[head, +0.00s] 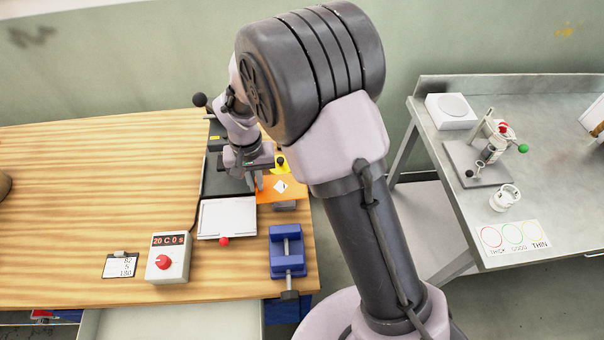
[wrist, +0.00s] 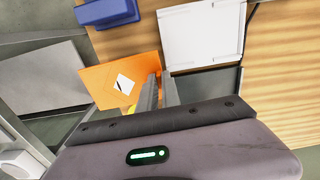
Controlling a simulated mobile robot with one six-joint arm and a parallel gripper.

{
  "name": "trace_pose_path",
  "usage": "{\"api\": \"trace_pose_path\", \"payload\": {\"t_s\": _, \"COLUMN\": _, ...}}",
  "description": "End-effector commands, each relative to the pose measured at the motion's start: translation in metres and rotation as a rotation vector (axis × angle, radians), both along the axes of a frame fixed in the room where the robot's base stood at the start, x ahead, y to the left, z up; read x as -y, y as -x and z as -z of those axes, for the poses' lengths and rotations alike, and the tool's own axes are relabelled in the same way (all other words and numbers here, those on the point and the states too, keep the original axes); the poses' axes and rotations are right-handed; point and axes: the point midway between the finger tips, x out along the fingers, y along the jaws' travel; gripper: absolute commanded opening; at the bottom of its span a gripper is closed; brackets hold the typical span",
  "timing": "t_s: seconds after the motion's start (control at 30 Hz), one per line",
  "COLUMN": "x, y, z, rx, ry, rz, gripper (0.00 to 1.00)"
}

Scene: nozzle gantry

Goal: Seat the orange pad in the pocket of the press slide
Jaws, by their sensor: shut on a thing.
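The orange pad (head: 268,194) is a flat square sheet with a white diamond-shaped label, which also shows in the wrist view (wrist: 98,82). My gripper (head: 257,184) is shut on the pad's edge; in the wrist view the fingers (wrist: 158,82) are at its right side. The press slide (head: 227,217) appears as a pale, framed flat plate with a red knob at its front, just left of and nearer than the pad. It also shows in the wrist view (wrist: 202,35), apart from the pad. My arm hides much of the press behind it.
A blue vise (head: 287,252) stands at the bench's right edge, close to the pad. A control box (head: 168,258) reading "20 C 0 s" and a clipboard (head: 120,265) lie to the left. A metal table (head: 520,185) stands apart at right.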

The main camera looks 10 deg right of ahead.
Motion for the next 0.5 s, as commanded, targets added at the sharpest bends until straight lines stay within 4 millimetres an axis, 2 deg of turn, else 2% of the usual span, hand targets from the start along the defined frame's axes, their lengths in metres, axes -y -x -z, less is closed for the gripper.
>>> {"api": "trace_pose_path", "payload": {"t_s": 0.03, "x": -0.028, "y": 0.002, "z": -0.007, "rx": -0.001, "ry": 0.001, "rz": -0.005, "gripper": 0.0}}
{"api": "trace_pose_path", "payload": {"t_s": 0.1, "x": -0.066, "y": 0.006, "z": -0.008, "rx": -0.001, "ry": 0.001, "rz": 0.004, "gripper": 0.0}}
{"api": "trace_pose_path", "payload": {"t_s": 0.23, "x": -0.121, "y": 0.018, "z": -0.008, "rx": -0.001, "ry": 0.001, "rz": 0.021, "gripper": 0.0}}
{"api": "trace_pose_path", "payload": {"t_s": 0.33, "x": -0.145, "y": 0.026, "z": -0.007, "rx": 0.0, "ry": 0.001, "rz": 0.03, "gripper": 0.0}}
{"api": "trace_pose_path", "payload": {"t_s": 0.5, "x": -0.156, "y": 0.03, "z": 0.0, "rx": 0.0, "ry": 0.001, "rz": 0.036, "gripper": 0.0}}
